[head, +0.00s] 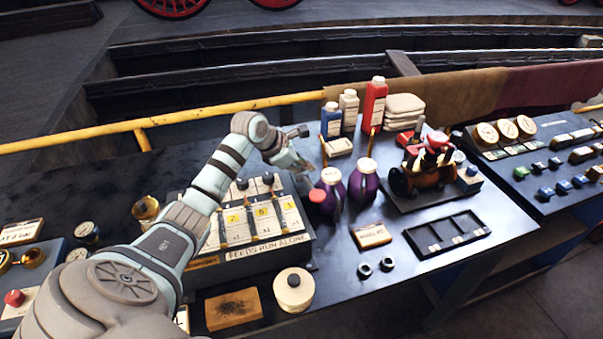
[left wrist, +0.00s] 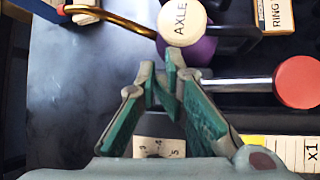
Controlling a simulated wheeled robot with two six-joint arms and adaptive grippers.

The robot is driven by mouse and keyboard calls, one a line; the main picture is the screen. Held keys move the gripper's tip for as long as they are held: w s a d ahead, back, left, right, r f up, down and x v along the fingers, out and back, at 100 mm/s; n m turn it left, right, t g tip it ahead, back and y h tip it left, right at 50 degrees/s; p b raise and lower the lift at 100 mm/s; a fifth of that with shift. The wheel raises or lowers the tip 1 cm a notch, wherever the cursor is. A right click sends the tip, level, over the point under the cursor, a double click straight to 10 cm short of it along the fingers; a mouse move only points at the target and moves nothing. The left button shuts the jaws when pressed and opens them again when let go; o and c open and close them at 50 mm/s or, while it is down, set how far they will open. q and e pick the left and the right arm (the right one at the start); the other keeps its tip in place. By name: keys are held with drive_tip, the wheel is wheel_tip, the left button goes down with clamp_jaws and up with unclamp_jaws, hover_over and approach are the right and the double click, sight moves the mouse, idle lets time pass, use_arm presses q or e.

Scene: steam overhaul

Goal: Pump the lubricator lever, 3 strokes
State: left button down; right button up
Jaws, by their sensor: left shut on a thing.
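The lubricator box (head: 262,252) stands mid-bench, with numbered yellow and white strips on top and a "FEEDS RUN ALONE" label on its front. Its lever shows in the left wrist view as a metal rod (left wrist: 238,85) with a red round knob (left wrist: 298,82); the red knob is also in the head view (head: 317,196). My left gripper (head: 303,169) is low over the box's back right corner. In the left wrist view its fingers (left wrist: 163,68) are nearly together at the rod's left end, shut on the lever. The finger hides the exact contact. My right gripper is out of view.
Purple jugs (head: 363,181), one capped "AXLE" (left wrist: 180,22), stand close right of the lever. Bottles (head: 374,102) stand behind. A cream pot (head: 293,290) and wooden block (head: 233,309) lie in front. A black tray (head: 446,233) lies right.

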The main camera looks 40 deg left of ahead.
use_arm(q)
drive_tip(key=shift+s+d+f, duration=0.15)
drive_tip(key=shift+s+f, duration=0.05)
drive_tip(key=shift+f, duration=0.85)
drive_tip(key=shift+r, duration=0.1)
drive_tip(key=shift+w+a+r, duration=0.15)
drive_tip(key=shift+a+r, duration=0.2)
drive_tip(key=shift+r, duration=0.15)
drive_tip(key=shift+w+a+r+p, duration=0.2)
drive_tip(key=shift+a+r+p, duration=0.1)
drive_tip(key=shift+a+r, duration=0.35)
drive_tip(key=shift+w+d+r, duration=0.1)
drive_tip(key=shift+d+r, duration=0.1)
drive_tip(key=shift+r, duration=0.05)
drive_tip(key=shift+r, duration=0.1)
